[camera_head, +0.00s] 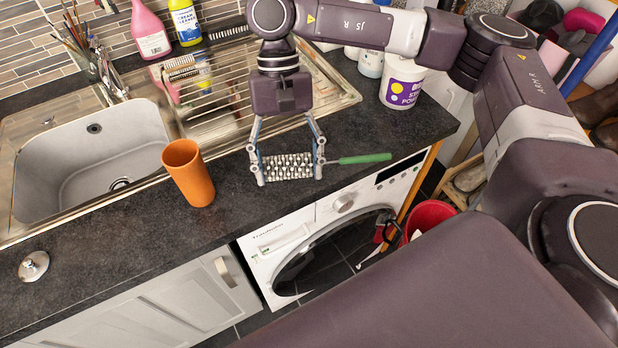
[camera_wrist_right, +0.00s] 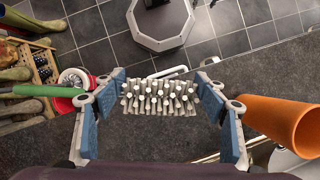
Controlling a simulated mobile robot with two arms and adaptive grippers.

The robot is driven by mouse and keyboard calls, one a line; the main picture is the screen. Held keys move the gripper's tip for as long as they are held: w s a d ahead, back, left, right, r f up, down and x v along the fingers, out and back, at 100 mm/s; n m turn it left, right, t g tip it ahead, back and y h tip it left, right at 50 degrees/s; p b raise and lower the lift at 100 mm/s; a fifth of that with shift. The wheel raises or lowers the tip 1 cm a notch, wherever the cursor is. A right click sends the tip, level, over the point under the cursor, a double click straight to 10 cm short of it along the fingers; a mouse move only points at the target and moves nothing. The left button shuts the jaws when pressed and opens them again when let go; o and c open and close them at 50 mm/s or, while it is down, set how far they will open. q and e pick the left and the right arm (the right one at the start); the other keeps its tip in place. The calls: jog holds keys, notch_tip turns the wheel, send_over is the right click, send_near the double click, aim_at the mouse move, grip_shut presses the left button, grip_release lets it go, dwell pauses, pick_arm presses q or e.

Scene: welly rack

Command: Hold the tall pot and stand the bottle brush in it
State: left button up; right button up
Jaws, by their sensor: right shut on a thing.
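The tall orange pot (camera_head: 189,174) stands upright on the dark worktop, right of the sink bowl. It also shows at the right of the right wrist view (camera_wrist_right: 283,124). The bottle brush has a white bristle head (camera_head: 288,167) and a green handle (camera_head: 362,159) pointing right. My right gripper (camera_head: 290,172) is shut on the two ends of the bristle head, with the brush lying level across between the fingers (camera_wrist_right: 161,100). The brush is to the right of the pot and apart from it. My left gripper is not in view.
The steel sink (camera_head: 88,150) and drainer (camera_head: 225,95) lie behind and left. A white tub (camera_head: 401,84) stands at the back right. A sink plug (camera_head: 33,266) lies at the front left. The washing machine (camera_head: 330,235) is below the worktop edge. Worktop around the pot is clear.

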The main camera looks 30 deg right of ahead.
jog(key=w+a+r+m+t, duration=0.2)
jog(key=w+a+r+m, duration=0.2)
jog(key=w+m, duration=0.2)
jog(key=w+a+r+m+t+y, duration=0.1)
jog(key=w+a+r+m+t, duration=0.1)
jog(key=w+a+r+m, duration=0.2)
jog(key=w+a+r+m+t, duration=0.3)
jog(key=w+m, duration=0.5)
jog(key=m, duration=0.4)
jog(key=shift+w+a+r+y, duration=0.3)
jog(key=shift+a+r+y, duration=0.15)
jog(key=shift+a, duration=0.3)
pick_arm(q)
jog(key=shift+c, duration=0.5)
